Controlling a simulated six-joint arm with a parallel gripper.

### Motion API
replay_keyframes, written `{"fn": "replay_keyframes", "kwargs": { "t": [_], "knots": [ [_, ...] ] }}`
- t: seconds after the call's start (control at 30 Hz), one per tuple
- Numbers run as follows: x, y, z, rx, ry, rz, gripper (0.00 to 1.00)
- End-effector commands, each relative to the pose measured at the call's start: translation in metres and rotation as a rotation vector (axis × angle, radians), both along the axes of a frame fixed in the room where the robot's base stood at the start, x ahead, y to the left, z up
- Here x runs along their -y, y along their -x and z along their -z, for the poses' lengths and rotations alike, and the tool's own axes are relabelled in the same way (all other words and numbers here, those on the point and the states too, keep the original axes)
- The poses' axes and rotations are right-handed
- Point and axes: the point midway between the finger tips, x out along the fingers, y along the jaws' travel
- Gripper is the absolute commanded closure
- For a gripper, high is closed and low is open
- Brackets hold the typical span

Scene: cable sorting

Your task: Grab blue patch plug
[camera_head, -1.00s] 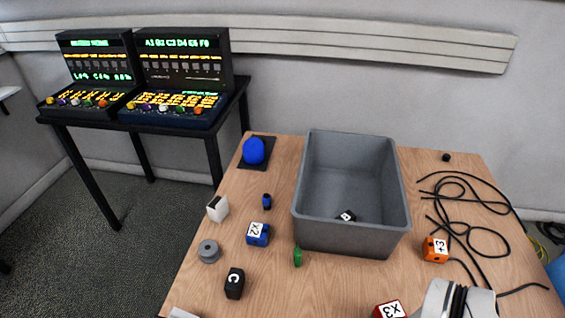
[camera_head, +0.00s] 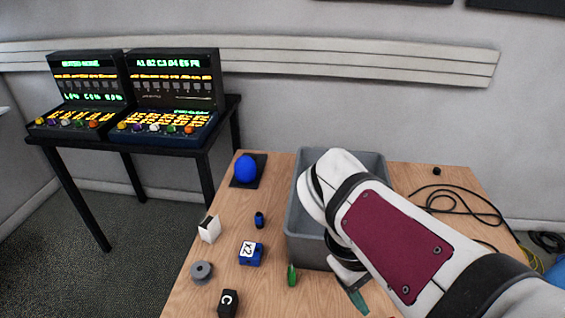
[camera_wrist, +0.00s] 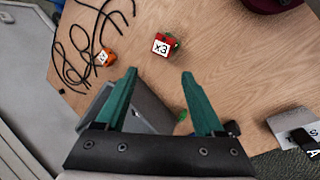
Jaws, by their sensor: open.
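The blue patch plug (camera_head: 251,253), a blue block with a white "x2" label, sits on the wooden table left of the grey bin. I do not see it in the wrist view. My gripper (camera_wrist: 160,75) is open, with two green fingers apart and nothing between them. In the head view my arm reaches across the bin, and a green finger (camera_head: 357,300) shows in front of the bin, to the right of the blue plug and apart from it.
The grey bin (camera_head: 296,225) is partly hidden by my arm. A green piece (camera_head: 292,275), small blue piece (camera_head: 259,220), white block (camera_head: 209,229), grey spool (camera_head: 202,272) and black "C" block (camera_head: 228,303) surround the plug. The wrist view shows a red "x3" block (camera_wrist: 163,45) and black cables (camera_wrist: 80,50).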

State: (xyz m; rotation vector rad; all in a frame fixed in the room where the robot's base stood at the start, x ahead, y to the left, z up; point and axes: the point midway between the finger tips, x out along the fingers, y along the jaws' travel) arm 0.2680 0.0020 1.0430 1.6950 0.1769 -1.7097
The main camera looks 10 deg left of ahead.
Motion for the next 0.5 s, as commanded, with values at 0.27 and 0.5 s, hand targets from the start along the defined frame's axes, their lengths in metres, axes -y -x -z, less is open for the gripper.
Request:
{"fn": "replay_keyframes", "kwargs": {
  "t": [0.27,0.5],
  "knots": [
    [-0.159,-0.167,0.000,-0.113,0.741,-1.231,0.30],
    [-0.305,-0.193,0.088,-0.196,1.262,-1.791,0.30]
  ]
}}
